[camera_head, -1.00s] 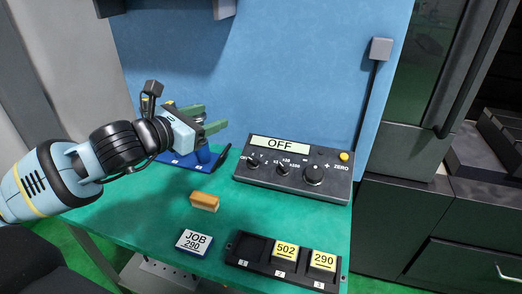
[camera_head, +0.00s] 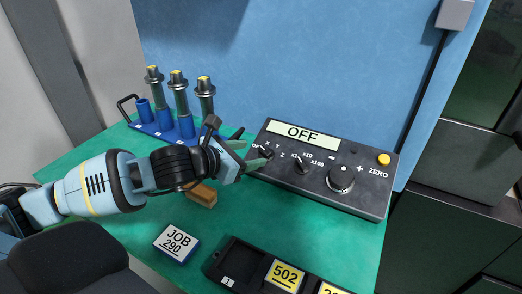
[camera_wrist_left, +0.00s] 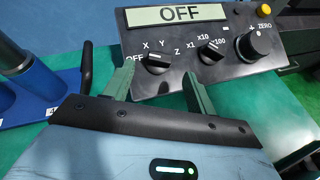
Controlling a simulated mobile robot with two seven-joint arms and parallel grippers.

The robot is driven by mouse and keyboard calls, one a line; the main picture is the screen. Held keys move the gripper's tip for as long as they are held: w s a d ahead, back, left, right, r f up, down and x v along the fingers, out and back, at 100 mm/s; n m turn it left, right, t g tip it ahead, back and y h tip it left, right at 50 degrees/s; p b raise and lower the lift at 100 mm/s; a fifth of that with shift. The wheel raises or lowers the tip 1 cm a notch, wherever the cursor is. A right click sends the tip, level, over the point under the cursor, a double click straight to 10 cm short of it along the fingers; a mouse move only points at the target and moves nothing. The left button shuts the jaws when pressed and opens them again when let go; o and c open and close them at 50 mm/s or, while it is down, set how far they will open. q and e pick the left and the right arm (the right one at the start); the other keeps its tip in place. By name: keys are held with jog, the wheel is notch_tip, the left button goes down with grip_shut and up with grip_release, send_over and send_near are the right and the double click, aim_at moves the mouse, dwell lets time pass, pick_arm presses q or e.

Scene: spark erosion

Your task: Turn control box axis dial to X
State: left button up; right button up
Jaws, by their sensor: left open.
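The dark control box (camera_head: 310,190) stands on the green table, its display (camera_head: 302,134) reading OFF. Its axis dial, at the left end, is partly behind my left gripper in the head view; the axis dial (camera_wrist_left: 155,63) shows clearly in the left wrist view, with OFF, X, Y and Z marked around it. Its pointer appears turned toward OFF. My left gripper (camera_head: 254,154) is open at the left end of the box. In the wrist view its green fingers (camera_wrist_left: 157,88) are spread either side below the dial; contact cannot be told. My right gripper is not in view.
A multiplier dial (camera_head: 301,165), a large knob (camera_head: 341,178) and a yellow ZERO button (camera_head: 384,159) are on the box. A blue rack (camera_head: 150,130) with several electrodes stands behind left. A tan block (camera_head: 202,196), JOB 290 card (camera_head: 177,243) and black tray (camera_head: 215,262) lie in front.

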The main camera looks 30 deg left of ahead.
aim_at(263, 151)
pick_arm(q)
jog(key=shift+p+x, duration=0.35)
jog(key=shift+x, duration=2.3)
jog(key=c, duration=0.9)
